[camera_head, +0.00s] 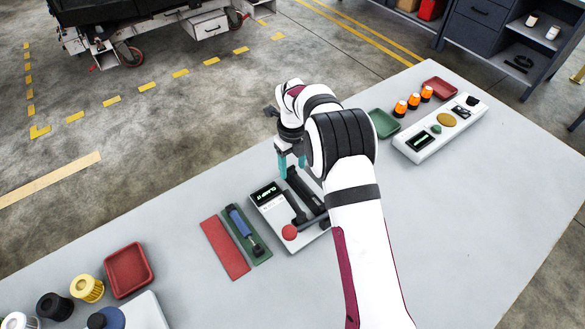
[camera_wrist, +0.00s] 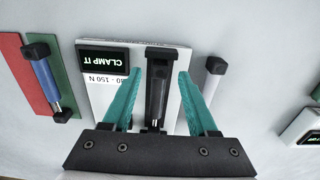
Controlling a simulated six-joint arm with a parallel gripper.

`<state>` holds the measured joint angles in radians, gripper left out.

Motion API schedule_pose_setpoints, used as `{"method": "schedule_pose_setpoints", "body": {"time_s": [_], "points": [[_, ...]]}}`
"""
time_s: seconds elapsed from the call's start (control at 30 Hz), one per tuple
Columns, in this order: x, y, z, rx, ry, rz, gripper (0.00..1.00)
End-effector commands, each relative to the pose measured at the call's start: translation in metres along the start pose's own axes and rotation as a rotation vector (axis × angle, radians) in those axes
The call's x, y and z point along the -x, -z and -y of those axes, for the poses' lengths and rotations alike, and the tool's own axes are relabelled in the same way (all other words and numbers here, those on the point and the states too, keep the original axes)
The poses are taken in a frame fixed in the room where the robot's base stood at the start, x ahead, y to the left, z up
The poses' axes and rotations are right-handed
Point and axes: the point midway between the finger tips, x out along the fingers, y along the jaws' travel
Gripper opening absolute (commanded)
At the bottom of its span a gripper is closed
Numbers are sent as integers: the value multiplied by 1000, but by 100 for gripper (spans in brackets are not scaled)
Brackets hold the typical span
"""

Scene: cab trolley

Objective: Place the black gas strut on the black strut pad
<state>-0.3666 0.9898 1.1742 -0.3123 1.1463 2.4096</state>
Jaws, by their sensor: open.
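The black gas strut (camera_wrist: 157,88) lies along the tester marked "CLAMP IT" (camera_wrist: 104,102). In the head view the strut (camera_head: 304,190) is partly hidden by my arm. My gripper (camera_head: 291,164) has teal fingers and is open above the tester's far end. In the wrist view my gripper (camera_wrist: 160,76) has one finger on each side of the black strut, with gaps showing; whether they are at its height I cannot tell. I cannot make out a black strut pad in either view; part of the table is hidden behind my arm.
Left of the tester lie a red pad (camera_head: 224,249) and a green pad (camera_head: 264,257) holding a blue strut (camera_head: 241,222). A grey strut (camera_wrist: 212,82) lies right of the tester. A red ball knob (camera_head: 289,232) sits at the tester's near end. A green tray (camera_head: 384,123) stands beyond my arm.

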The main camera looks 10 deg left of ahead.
Motion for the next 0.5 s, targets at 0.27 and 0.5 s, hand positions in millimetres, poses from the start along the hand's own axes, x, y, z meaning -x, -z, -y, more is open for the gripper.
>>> {"method": "schedule_pose_setpoints", "body": {"time_s": [0.27, 0.5], "points": [[78, -1, 0, -1, 2, 5, 59], [106, 0, 0, -1, 0, 2, 59]]}}
